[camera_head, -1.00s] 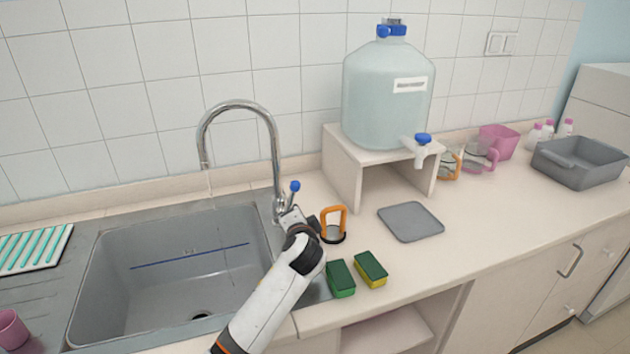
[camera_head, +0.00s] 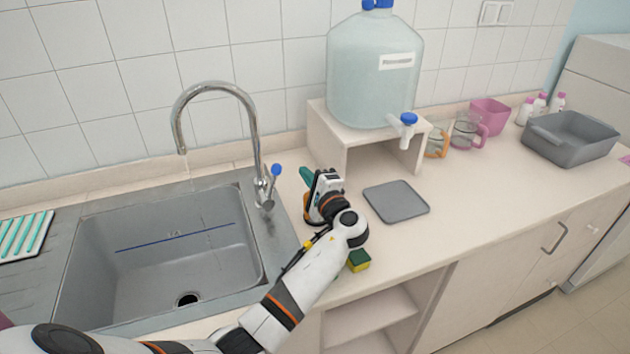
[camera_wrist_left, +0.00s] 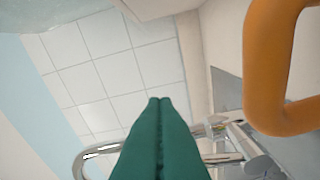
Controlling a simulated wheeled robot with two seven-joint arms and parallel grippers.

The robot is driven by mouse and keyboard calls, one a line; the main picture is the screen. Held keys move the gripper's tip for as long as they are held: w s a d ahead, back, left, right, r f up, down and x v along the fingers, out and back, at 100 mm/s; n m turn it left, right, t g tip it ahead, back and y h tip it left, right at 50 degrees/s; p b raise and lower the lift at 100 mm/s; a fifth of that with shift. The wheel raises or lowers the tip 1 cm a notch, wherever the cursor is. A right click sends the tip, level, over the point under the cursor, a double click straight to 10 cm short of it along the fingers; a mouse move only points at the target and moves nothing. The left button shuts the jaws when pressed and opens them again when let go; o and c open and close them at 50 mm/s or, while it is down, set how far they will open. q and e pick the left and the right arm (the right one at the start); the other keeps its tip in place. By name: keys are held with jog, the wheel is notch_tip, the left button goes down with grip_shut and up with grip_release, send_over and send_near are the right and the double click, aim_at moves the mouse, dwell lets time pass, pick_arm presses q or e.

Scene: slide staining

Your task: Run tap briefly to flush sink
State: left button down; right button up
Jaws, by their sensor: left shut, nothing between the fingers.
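The chrome tap (camera_head: 250,110) arches over the grey sink (camera_head: 90,250) in the head view. Its blue-tipped lever (camera_head: 276,169) stands up at the right of the tap's base. A faint thin trace of water (camera_head: 188,173) shows just under the spout; I cannot tell whether it still runs. The dark drain (camera_head: 187,299) is visible. My left gripper (camera_head: 306,176) is right of the lever, apart from it, above the counter. Its teal fingers also show in the left wrist view (camera_wrist_left: 160,103), shut and empty, with part of the tap (camera_wrist_left: 95,152) behind. My right gripper is not in view.
An orange handle (camera_wrist_left: 280,65) is close beside the fingers in the wrist view. A large water jug (camera_head: 370,75) stands on a small stand at the back. A grey mat (camera_head: 396,201) lies to the right. A green-yellow sponge (camera_head: 359,261) is partly behind my arm.

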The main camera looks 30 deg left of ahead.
aim_at(276, 170)
pick_arm(q)
jog(key=a+p, duration=0.1)
jog(key=s+a+p, duration=0.1)
jog(key=s+a+r+p, duration=0.1)
jog(key=shift+a, duration=0.35)
jog(key=s+n+b, duration=0.1)
jog(key=a+n+b, duration=0.1)
jog(key=shift+s+a+r+n, duration=0.2)
jog(key=shift+s+r+n, duration=0.05)
jog(key=shift+s+n, duration=0.1)
jog(key=shift+s+a+r+n, duration=0.3)
jog(key=shift+s+r+n, duration=0.05)
jog(key=shift+r+n, duration=0.1)
jog(key=shift+w+a, duration=0.1)
